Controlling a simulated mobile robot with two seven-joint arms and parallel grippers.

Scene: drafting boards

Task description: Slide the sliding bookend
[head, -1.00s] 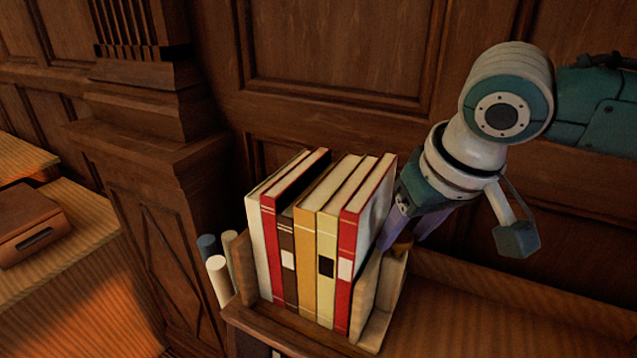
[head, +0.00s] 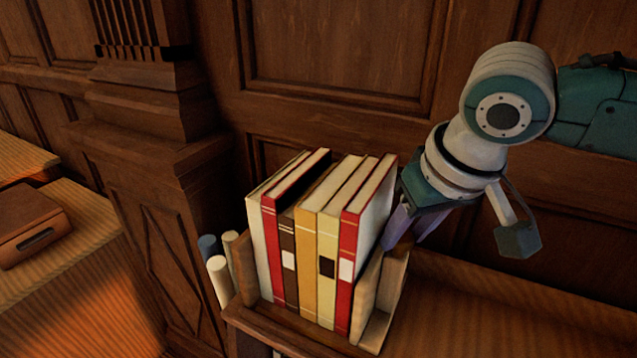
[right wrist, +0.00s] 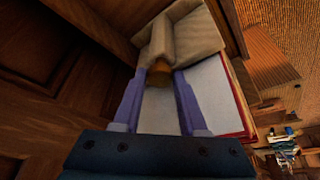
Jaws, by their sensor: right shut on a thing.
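The sliding bookend (head: 366,293) is a light wooden piece on the shelf at the right end of a row of books (head: 318,250). In the right wrist view the bookend (right wrist: 190,38) shows at the top with a rounded brown knob (right wrist: 160,76). My right gripper (head: 398,232) reaches down behind the bookend, beside the right-hand red book. In the right wrist view its two fingers (right wrist: 160,82) are shut on the knob, one on each side. The fingertips are partly hidden in the head view. My left gripper is not in view.
Rolled tubes (head: 218,280) stand left of the books, by an upright wooden end piece (head: 243,268). The shelf (head: 480,300) right of the bookend is clear. A panelled wall (head: 340,50) stands behind. A brown case (head: 30,225) lies on a board at the left.

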